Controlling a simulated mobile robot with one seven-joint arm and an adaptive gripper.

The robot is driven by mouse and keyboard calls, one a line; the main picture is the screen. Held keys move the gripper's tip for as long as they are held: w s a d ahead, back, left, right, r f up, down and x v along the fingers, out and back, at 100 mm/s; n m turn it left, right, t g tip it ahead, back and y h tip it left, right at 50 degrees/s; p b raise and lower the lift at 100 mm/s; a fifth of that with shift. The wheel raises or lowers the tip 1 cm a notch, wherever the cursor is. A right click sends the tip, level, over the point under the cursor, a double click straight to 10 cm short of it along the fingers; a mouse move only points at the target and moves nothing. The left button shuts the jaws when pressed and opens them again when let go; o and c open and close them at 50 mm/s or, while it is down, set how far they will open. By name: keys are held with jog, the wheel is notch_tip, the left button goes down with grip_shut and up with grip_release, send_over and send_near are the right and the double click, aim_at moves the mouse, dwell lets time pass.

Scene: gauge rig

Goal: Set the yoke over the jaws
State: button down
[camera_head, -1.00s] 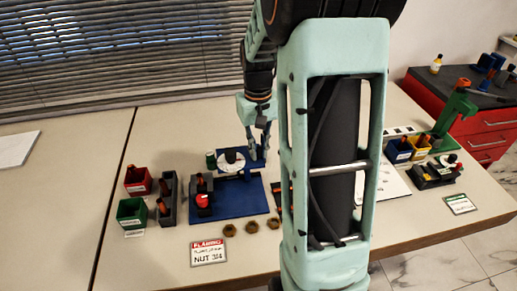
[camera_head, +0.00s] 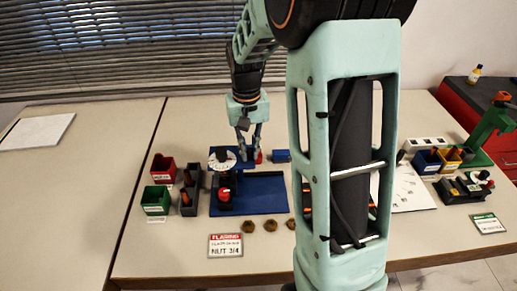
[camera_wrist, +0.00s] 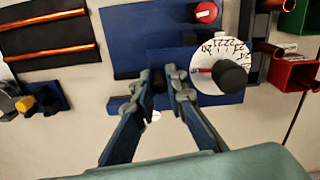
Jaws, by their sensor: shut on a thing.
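The yoke (camera_head: 222,160) is a blue body with a white graduated dial and a dark knob. My gripper (camera_head: 245,152) is shut on its right side. In the wrist view the dial (camera_wrist: 222,64) sits right of my fingertips (camera_wrist: 163,84), and the gripped part is partly hidden between them. A blue base plate (camera_head: 262,196) lies below. A dark block with a red top (camera_head: 224,192), perhaps the jaws, stands on its left part, just in front of the dial; its red top also shows in the wrist view (camera_wrist: 206,12). I cannot tell whether the yoke touches it.
Red (camera_head: 163,168) and green (camera_head: 155,200) bins and dark holders (camera_head: 188,196) stand close on the left. Brass nuts (camera_head: 270,226) and a flaring sign (camera_head: 226,245) lie in front. Copper tubes (camera_wrist: 40,42) are near in the wrist view. A small blue block (camera_head: 281,156) lies behind right.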

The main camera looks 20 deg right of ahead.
jog(key=shift+w+a, duration=0.15)
jog(key=shift+a, duration=0.1)
jog(key=c, duration=1.9)
grip_release()
jog(key=shift+a, duration=0.1)
jog(key=shift+c, duration=0.2)
jog(key=shift+r, duration=0.1)
notch_tip(320, 180, up, 12)
